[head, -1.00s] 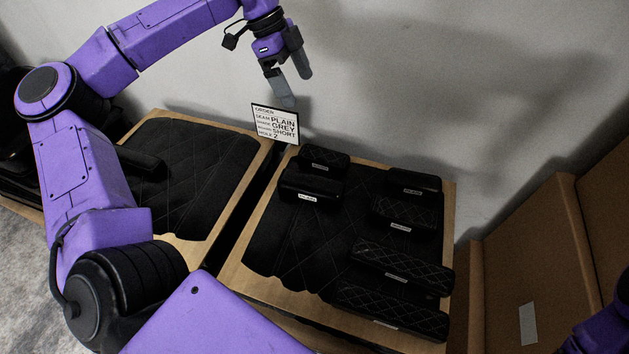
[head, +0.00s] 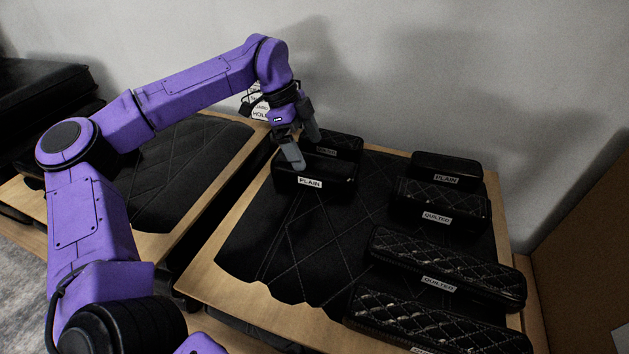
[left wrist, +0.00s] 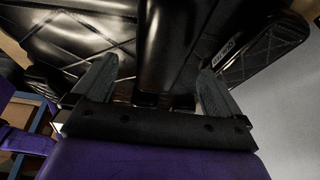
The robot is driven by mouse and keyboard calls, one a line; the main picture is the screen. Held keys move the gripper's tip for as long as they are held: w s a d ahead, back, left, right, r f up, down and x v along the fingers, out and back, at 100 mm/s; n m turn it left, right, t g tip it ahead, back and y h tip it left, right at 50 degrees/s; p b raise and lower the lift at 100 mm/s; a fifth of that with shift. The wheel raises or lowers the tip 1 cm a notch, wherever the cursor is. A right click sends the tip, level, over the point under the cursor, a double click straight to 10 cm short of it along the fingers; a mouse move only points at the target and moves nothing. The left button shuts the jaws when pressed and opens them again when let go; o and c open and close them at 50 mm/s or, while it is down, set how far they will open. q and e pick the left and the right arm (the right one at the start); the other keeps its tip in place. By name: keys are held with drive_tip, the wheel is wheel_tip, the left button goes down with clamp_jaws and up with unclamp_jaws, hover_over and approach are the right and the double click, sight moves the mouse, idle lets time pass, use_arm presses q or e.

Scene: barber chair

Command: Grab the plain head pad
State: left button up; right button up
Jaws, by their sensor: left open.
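A black head pad (head: 332,180) labelled PLAIN lies at the left of the black quilted mat. A second black pad (head: 345,142) lies just behind it, its label partly hidden. In the left wrist view, a smooth black pad (left wrist: 170,45) shows between the two spread fingers, with gaps on both sides. I cannot tell how deep the fingers reach around it. Another pad labelled PLAIN (head: 433,164) lies at the back right. My right gripper is not in view.
Several other pads lie down the right side, including a short QUILTED one (head: 470,203) and a long QUILTED one (head: 480,277). The mat (head: 285,250) is bare left of them. An order card (head: 260,112) stands behind my left arm, mostly covered. The wall is close behind.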

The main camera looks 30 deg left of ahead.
sight(311, 160)
use_arm(q)
drive_tip(key=x, duration=0.7)
drive_tip(key=shift+w+a+f, duration=0.15)
drive_tip(key=shift+a+f, duration=0.05)
drive_tip(key=shift+f, duration=0.1)
drive_tip(key=c, duration=1.1)
